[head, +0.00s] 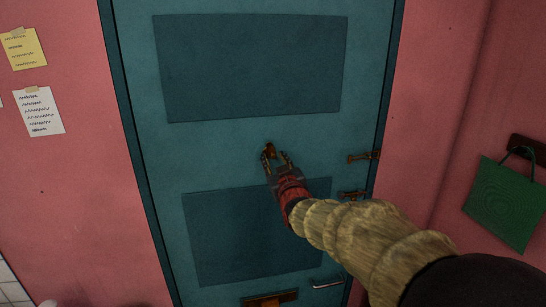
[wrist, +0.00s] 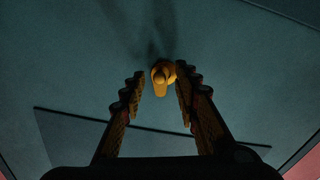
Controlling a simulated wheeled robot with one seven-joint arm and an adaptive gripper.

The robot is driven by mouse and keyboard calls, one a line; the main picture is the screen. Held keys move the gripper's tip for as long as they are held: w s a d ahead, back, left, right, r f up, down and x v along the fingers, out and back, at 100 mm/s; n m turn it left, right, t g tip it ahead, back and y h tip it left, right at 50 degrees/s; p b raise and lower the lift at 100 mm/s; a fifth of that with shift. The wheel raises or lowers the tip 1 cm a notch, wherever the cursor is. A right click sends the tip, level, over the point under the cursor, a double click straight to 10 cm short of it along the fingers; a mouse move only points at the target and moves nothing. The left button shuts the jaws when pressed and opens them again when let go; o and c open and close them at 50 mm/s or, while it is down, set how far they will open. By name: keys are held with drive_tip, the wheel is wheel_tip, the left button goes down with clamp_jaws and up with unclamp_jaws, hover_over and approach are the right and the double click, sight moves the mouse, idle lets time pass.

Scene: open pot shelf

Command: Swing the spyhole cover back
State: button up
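The teal door (head: 245,140) fills the middle of the head view. The spyhole cover (head: 269,150) is a small brass piece on the door between its two darker panels. In the wrist view the cover (wrist: 163,76) is a rounded yellow-brass piece with a knob, just ahead of the fingertips. My gripper (head: 276,158) is right at the cover in the head view. In the wrist view my gripper (wrist: 157,82) is open, with one finger on each side of the cover's lower part. I cannot tell whether a finger touches it. The spyhole itself is not visible.
Brass latches (head: 362,157) sit at the door's right edge, with a handle (head: 328,285) and a letter slot (head: 268,299) lower down. A green bag (head: 505,199) hangs on the right wall. Paper notes (head: 39,111) are on the left wall. The door around the cover is flat and clear.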

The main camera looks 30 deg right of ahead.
sight(271, 151)
drive_tip(key=shift+x, duration=1.15)
drive_tip(key=shift+c, duration=0.8)
clamp_jaws()
